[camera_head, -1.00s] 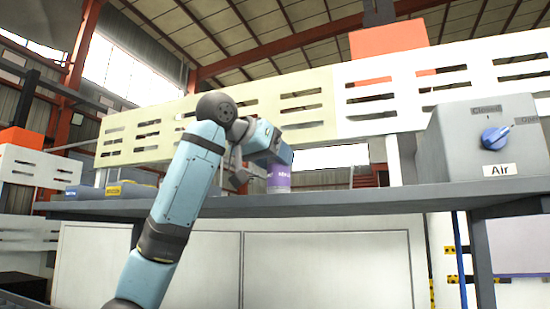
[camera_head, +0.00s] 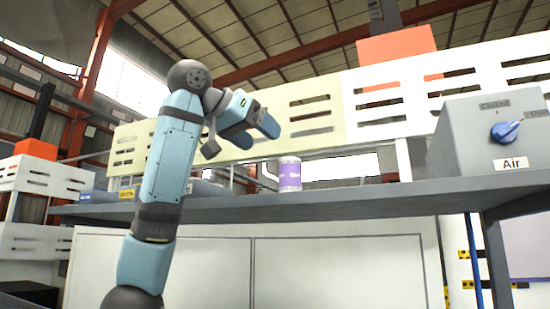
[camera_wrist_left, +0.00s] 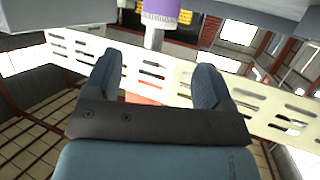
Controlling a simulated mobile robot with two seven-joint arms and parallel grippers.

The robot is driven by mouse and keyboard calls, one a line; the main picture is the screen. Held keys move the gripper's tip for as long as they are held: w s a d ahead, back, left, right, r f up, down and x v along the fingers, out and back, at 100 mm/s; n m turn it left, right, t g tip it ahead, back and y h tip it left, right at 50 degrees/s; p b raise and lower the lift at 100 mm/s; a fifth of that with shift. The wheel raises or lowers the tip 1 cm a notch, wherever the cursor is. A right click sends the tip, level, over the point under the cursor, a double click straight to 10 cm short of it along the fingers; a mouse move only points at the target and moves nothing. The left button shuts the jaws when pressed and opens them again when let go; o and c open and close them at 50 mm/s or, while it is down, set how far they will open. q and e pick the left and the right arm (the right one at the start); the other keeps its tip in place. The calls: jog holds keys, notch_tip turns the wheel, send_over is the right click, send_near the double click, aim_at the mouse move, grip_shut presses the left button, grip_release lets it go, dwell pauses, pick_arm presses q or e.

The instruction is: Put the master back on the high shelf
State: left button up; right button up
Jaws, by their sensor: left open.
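The master, which I take to be the white and purple cylinder (camera_head: 290,174), stands upright on the high grey shelf (camera_head: 350,199), near its front edge. It also shows at the top of the left wrist view (camera_wrist_left: 160,12), where the picture is upside down. My left gripper (camera_head: 256,130) is above the cylinder and to its left, apart from it. In the left wrist view the gripper's two fingers (camera_wrist_left: 157,65) are spread, with nothing between them. My right gripper is not in view.
A grey box with a blue knob and an "Air" label (camera_head: 490,135) stands on the shelf at right. Low grey bins with blue and yellow labels (camera_head: 125,193) sit at the shelf's left end. Slotted cream panels (camera_head: 310,110) rise behind. The shelf between cylinder and box is clear.

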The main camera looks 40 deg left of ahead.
pick_arm(q)
jog(key=v, duration=0.3)
dwell(0.6)
